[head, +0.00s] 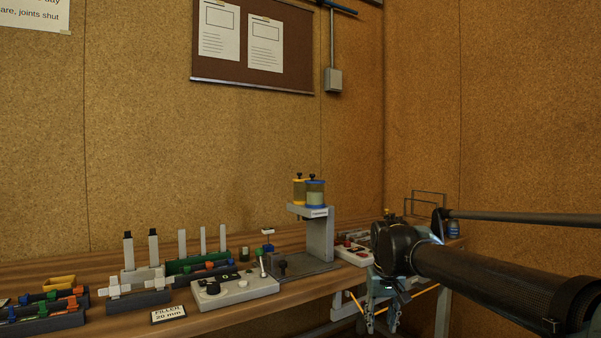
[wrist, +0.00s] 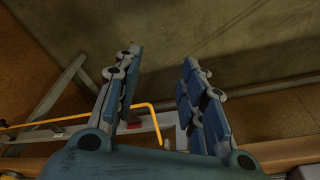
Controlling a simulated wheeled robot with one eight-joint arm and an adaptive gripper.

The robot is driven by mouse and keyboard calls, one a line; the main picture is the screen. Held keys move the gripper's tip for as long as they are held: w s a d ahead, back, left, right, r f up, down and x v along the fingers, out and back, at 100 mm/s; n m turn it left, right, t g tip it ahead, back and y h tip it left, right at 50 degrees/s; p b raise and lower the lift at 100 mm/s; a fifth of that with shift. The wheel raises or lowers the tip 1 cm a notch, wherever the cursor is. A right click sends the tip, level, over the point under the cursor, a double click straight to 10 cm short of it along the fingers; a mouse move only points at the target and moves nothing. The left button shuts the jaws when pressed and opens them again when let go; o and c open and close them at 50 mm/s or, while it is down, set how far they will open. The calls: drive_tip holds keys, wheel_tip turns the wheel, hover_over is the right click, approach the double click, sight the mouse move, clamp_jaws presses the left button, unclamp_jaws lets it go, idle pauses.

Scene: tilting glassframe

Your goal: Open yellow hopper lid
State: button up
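The yellow hopper (head: 299,190) stands on top of a grey stand at the back of the bench, in the head view. Its yellow lid (head: 299,180) has a dark knob on top and looks seated. A blue-rimmed hopper (head: 315,192) stands beside it to the right, partly hiding it. My gripper (head: 377,314) hangs at the bench's front edge, right of and well below the hoppers. In the wrist view my gripper (wrist: 157,90) has its two blue-padded fingers apart with nothing between them. The hoppers do not show in the wrist view.
A grey stand (head: 320,240) carries the hoppers. A control box with a knob (head: 235,288) and a FILLER sign (head: 169,314) lie at the front. Racks with white posts (head: 153,248) stand left. A yellow rod (wrist: 75,119) runs near my fingers. The air above the bench is clear.

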drive_tip(key=w+a+r, duration=0.3)
drive_tip(key=w+r, duration=0.3)
drive_tip(key=r, duration=0.5)
drive_tip(key=w+a+r+n+t, duration=0.1)
drive_tip(key=w+a+r, duration=0.1)
drive_tip(key=w+r, duration=0.6)
drive_tip(key=w+a+r, duration=0.3)
drive_tip(key=w+r, duration=0.2)
drive_tip(key=r, duration=0.8)
drive_tip(key=w+a+r, duration=0.3)
drive_tip(key=a+r, duration=0.1)
drive_tip(key=r, duration=0.3)
drive_tip(key=w+a+r+t, duration=0.1)
drive_tip(key=w+a+r, duration=0.35)
drive_tip(key=r, duration=0.25)
drive_tip(key=w+a+r, duration=0.3)
drive_tip(key=a+r, duration=0.2)
drive_tip(key=r, duration=0.3)
drive_tip(key=shift+n+y, duration=0.4)
drive_tip(key=shift+y, duration=0.1)
drive_tip(key=x, duration=1.7)
drive_tip(key=shift+s+d+f, duration=0.1)
drive_tip(key=shift+s+f, duration=0.05)
drive_tip(key=shift+f, duration=0.2)
drive_tip(key=shift+c, duration=0.6)
clamp_jaws()
